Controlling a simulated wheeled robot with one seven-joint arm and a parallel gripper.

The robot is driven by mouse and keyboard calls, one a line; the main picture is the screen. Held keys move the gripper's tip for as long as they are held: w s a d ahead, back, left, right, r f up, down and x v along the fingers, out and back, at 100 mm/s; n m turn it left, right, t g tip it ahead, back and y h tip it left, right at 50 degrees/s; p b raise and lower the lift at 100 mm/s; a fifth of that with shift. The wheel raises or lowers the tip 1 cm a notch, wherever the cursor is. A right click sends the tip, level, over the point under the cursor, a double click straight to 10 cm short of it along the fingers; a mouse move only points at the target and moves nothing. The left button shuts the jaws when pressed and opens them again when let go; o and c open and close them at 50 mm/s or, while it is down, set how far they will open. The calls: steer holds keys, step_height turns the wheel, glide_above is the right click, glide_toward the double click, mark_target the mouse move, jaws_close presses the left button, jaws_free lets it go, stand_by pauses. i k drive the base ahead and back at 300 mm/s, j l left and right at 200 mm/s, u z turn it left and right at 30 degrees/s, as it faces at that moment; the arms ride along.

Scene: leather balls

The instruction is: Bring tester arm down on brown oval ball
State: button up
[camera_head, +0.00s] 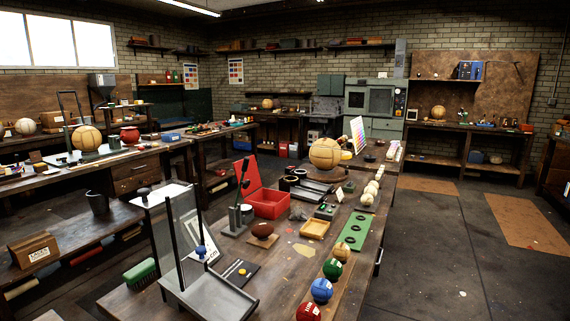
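The brown oval ball (262,230) rests on a small wooden base on the near workbench, left of the bench's middle. Just left of and behind it stands a small tester with a dark upright arm (242,178). The arm is raised and topped with a dark knob, over a flat grey base (234,229). From this view I cannot tell whether the ball lies under any part of the tester; it appears beside the base, apart from it. My gripper is not in view.
A clear upright panel on a grey tray (208,290) stands at the near left. An open red box (268,204) is behind the tester. A green strip (355,232) and several coloured balls line the bench's right side. Open floor (440,260) lies to the right.

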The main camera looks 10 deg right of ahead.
mark_target(246, 183)
steer(key=i+z, duration=0.15)
steer(key=z, duration=0.2)
steer(key=i+z, duration=0.2)
steer(key=z, duration=0.15)
steer(key=i+z, duration=0.2)
steer(key=z, duration=0.15)
steer(key=i+j, duration=0.15)
steer(key=i, duration=0.5)
steer(key=i+j, duration=0.1)
steer(key=i, duration=0.55)
steer(key=i+j, duration=0.15)
steer(key=i, duration=0.5)
steer(key=i+u, duration=0.2)
steer(key=u, duration=0.15)
steer(key=i+u, duration=0.2)
steer(key=u, duration=0.2)
steer(key=i+l+u, duration=0.15)
steer(key=u, duration=0.2)
